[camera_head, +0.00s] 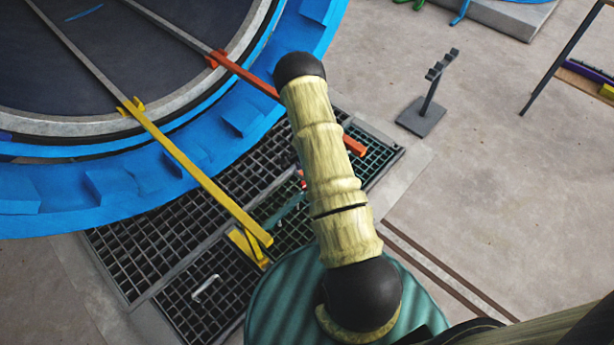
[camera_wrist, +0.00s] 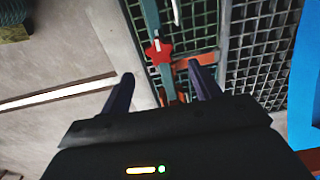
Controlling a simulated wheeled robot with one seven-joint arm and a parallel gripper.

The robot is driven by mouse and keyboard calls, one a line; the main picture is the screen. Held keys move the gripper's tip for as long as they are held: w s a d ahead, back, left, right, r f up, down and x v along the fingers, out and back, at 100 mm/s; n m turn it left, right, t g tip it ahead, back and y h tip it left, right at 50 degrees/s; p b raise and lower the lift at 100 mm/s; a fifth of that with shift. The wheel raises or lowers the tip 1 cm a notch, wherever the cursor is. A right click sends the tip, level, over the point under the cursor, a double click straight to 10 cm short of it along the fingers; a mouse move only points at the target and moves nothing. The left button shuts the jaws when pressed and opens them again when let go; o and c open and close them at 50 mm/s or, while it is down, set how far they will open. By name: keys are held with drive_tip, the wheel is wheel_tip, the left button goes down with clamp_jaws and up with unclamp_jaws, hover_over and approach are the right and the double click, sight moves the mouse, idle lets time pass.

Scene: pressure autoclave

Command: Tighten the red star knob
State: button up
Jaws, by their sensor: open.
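The red star knob (camera_wrist: 158,52) shows in the wrist view, just beyond my fingertips. It sits on a teal-green bar (camera_wrist: 150,18) above the floor grating, with a pale strip across its middle. My gripper (camera_wrist: 160,76) is open and empty, with one dark finger to each side of the line to the knob. The knob appears in front of the fingers, not between them; the exact gap is hard to tell. In the head view my arm hides my gripper, and only a small red spot beside the arm may be the knob.
The large blue autoclave ring (camera_head: 120,195) fills the upper left. A yellow bar (camera_head: 200,180) and an orange-red bar (camera_head: 245,75) reach out from it over the grating (camera_head: 150,245). A grey stand (camera_head: 422,118) is on open concrete at right. An orange-red piece (camera_wrist: 182,68) lies close to my fingers.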

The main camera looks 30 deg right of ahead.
wheel_tip(320, 180, up, 11)
drive_tip(key=p, duration=0.2)
drive_tip(key=shift+f, duration=0.2)
drive_tip(key=s+a+r+n+t, duration=0.1)
drive_tip(key=s+a+r+n, duration=0.25)
drive_tip(key=r, duration=0.45)
drive_tip(key=s+a+r+n, duration=0.25)
drive_tip(key=a+r, duration=0.25)
drive_tip(key=r, duration=0.4)
drive_tip(key=s+a+r+n+t, duration=0.1)
drive_tip(key=s+a+r+n, duration=0.25)
drive_tip(key=s+r, duration=0.2)
drive_tip(key=s+a+r+n+t, duration=0.1)
drive_tip(key=s+a+r+n, duration=0.2)
drive_tip(key=s+r+n, duration=0.3)
wheel_tip(320, 180, up, 28)
drive_tip(key=s+m+p, duration=0.1)
drive_tip(key=p, duration=2.8)
drive_tip(key=shift+a+r+p, duration=0.2)
drive_tip(key=shift+p, duration=0.2)
